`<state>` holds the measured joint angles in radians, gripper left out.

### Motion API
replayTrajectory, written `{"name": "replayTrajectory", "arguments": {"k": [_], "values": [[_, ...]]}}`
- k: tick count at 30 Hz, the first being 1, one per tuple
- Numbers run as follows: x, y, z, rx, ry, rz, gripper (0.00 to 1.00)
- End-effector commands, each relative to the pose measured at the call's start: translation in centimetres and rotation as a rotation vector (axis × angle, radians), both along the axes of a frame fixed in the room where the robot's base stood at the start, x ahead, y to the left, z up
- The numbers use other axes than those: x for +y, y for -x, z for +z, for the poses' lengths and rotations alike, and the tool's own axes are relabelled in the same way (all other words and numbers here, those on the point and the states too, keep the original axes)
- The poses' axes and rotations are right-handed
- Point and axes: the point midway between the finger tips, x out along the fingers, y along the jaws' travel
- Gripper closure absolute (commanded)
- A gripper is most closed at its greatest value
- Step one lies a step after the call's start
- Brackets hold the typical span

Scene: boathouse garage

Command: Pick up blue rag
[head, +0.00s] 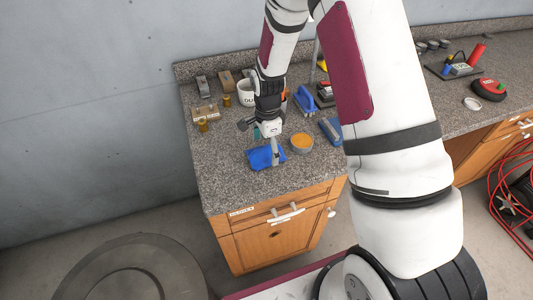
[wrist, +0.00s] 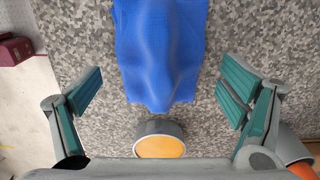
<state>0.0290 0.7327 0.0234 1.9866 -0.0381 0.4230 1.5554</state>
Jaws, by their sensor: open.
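The blue rag (head: 262,158) lies on the speckled grey counter, near its front edge in the head view. In the wrist view the blue rag (wrist: 158,50) is at the top middle, with soft folds, and its upper end is cut off by the frame. My gripper (head: 274,160) is over the rag in the head view, pointing down. In the wrist view my gripper (wrist: 160,90) is open and empty, its teal-padded fingers wide apart on either side of the rag's lower end. I cannot tell its exact height above the rag.
A grey bowl with orange contents (head: 301,142) stands just right of the rag; it also shows in the wrist view (wrist: 160,146). A white bucket (head: 245,93), brass-coloured pieces (head: 203,125) and a blue tool (head: 304,98) stand farther back. The counter left of the rag (head: 220,165) is clear.

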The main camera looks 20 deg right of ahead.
Motion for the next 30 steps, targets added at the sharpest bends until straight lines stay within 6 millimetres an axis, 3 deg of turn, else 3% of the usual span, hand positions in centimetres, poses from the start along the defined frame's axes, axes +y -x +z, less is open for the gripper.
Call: {"name": "replayTrajectory", "arguments": {"k": [9,17,19,30], "values": [[0.00,-0.04,-0.51,-0.001,0.000,0.000,0.10],[0.00,-0.02,-0.51,-0.001,0.000,0.000,0.67],[0.00,-0.02,-0.55,0.000,0.000,0.000,0.76],[0.01,0.01,-0.83,0.002,0.000,0.000,0.79]]}}
